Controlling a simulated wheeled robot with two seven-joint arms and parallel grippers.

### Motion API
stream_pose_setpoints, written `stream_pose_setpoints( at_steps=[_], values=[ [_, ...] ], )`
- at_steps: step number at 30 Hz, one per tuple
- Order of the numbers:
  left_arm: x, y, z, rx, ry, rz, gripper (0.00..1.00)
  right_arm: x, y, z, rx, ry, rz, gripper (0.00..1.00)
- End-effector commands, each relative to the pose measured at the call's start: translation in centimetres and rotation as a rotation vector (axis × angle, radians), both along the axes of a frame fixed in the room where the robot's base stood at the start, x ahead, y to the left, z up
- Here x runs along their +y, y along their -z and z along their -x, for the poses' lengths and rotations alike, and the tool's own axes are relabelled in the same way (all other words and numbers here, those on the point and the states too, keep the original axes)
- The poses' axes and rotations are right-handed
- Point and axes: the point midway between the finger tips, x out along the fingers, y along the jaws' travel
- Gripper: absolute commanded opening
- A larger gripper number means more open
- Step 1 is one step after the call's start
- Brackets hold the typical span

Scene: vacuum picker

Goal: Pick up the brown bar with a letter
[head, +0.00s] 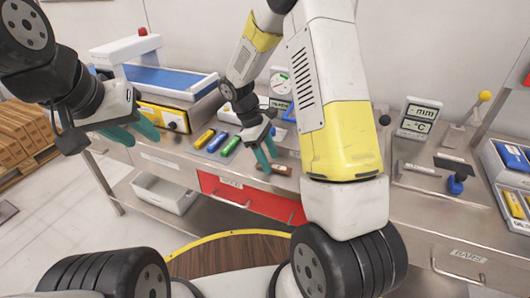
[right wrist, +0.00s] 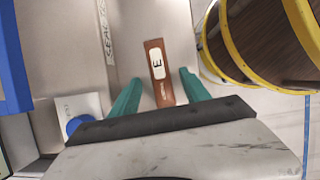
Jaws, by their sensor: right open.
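The brown bar (head: 273,169) lies on the steel worktop near its front edge, above the red drawer. In the right wrist view the brown bar (right wrist: 166,93) carries a white label with a dark letter E. My right gripper (head: 265,157) points down at the bar in the head view. In the right wrist view my right gripper (right wrist: 160,90) is open, with a teal finger on each side of the bar's near end and gaps between. My left gripper (head: 140,130) hangs empty at the left with its teal fingers apart.
Yellow (head: 204,139), blue (head: 217,142) and green (head: 230,147) bars lie to the left of the brown bar. A red drawer (head: 245,195) is below. A meter (head: 418,118) and a blue-handled stamp (head: 456,182) stand right. A blue-topped conveyor (head: 165,78) is back left.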

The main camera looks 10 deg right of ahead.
Motion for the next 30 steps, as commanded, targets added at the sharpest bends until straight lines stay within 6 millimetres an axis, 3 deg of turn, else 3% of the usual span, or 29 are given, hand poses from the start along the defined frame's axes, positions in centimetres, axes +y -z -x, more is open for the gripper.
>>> stream_pose_setpoints(
  at_steps=[3,10,19,30],
  values=[
    [0.0,0.0,0.0,0.0,0.0,0.0,0.36,-0.32,0.93,0.24,0.001,0.0,0.0,0.55],
    [0.0,0.0,0.0,0.0,0.0,0.0,0.36,-0.36,1.07,0.25,-0.001,0.001,-0.001,0.55],
    [0.0,0.0,0.0,0.0,0.0,0.0,0.36,-0.34,1.03,0.22,-0.002,0.001,0.0,0.0],
    [0.0,0.0,0.0,0.0,0.0,0.0,0.36,-0.33,0.72,0.2,-0.002,0.001,-0.001,0.0]
  ],
)
